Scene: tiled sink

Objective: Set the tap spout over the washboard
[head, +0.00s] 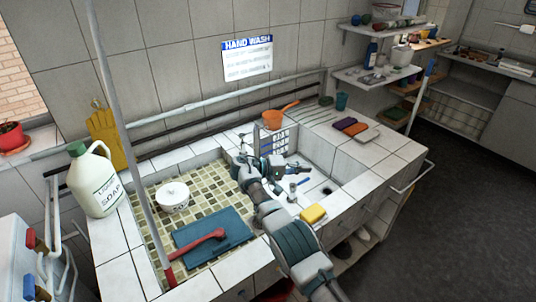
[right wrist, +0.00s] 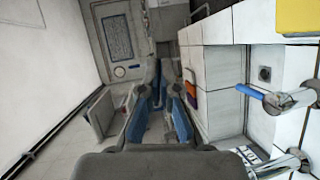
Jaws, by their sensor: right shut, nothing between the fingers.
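My right gripper (head: 284,168) is shut and empty, above the sink basin (head: 319,153); its fingers also show in the right wrist view (right wrist: 161,110). A blue-framed panel that looks like the washboard (head: 274,142) stands upright at the basin's back left, behind the gripper and partly covered by it. A chrome tap part with a blue end (head: 292,188) shows just below and right of the gripper. In the right wrist view, the chrome tap (right wrist: 293,99) with its blue end lies right of the fingers, apart from them. My arm hides part of the tap. My left gripper is out of view.
A yellow sponge (head: 313,214) lies on the front rim beside my right arm. An orange dipper (head: 277,116) stands behind the basin.

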